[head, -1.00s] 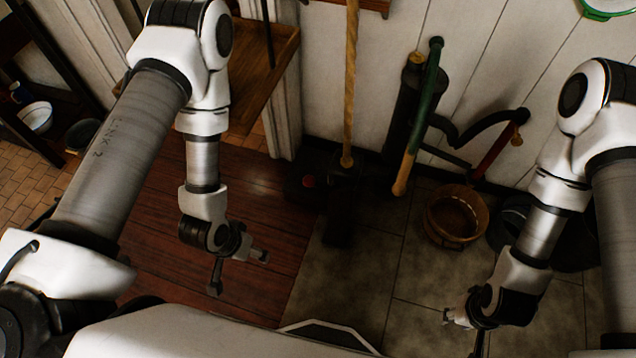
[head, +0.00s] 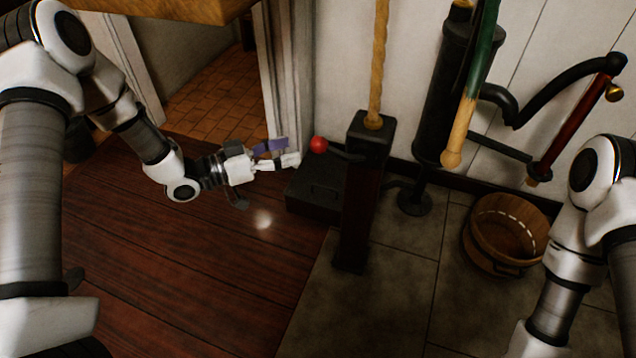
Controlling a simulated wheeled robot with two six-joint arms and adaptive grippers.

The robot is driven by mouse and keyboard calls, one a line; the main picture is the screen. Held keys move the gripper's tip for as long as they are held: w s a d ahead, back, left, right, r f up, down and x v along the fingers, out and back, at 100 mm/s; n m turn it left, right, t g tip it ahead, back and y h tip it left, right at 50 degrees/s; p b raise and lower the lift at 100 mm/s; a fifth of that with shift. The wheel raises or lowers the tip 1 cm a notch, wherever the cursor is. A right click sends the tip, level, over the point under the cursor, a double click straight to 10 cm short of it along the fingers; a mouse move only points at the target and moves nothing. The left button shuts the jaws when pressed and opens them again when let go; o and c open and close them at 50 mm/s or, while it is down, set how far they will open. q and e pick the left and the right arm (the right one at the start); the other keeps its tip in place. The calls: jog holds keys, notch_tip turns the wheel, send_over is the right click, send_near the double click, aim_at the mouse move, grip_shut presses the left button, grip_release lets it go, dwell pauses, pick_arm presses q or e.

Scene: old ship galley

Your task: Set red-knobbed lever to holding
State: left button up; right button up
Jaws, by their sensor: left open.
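The red-knobbed lever shows its round red knob (head: 318,144) on a short dark arm, which runs right to a dark upright post (head: 366,190). A tan wooden handle or rope rises from the top of the post. My left gripper (head: 281,154) is open just left of the knob, its fingers pointing at it. A small gap seems to lie between fingertips and knob. No marking for the holding position can be made out. My right arm shows at the right edge, its gripper out of frame below.
A dark low box (head: 316,190) sits below the lever, left of the post. A black pump (head: 452,90) with a green and tan handle stands to the right. A wooden bucket (head: 505,232) is on the tiles. A white door frame (head: 284,75) rises behind my left gripper.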

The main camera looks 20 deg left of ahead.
aim_at(318, 143)
pick_arm(q)
jog(key=b+x, duration=0.1)
jog(key=x, duration=0.2)
jog(key=f+b+x, duration=0.1)
jog(key=b+x, duration=0.1)
jog(key=x, duration=0.2)
jog(key=shift+w+a+f, duration=0.15)
jog(key=shift+w+f, duration=0.05)
jog(key=shift+w+d+r, duration=0.1)
jog(key=shift+w+d, duration=0.2)
jog(key=shift+d, duration=0.05)
pick_arm(e)
notch_tip(318, 143, down, 5)
jog(key=shift+f, duration=0.1)
pick_arm(q)
grip_shut()
jog(key=shift+r, duration=0.1)
pick_arm(e)
jog(key=shift+r, duration=0.2)
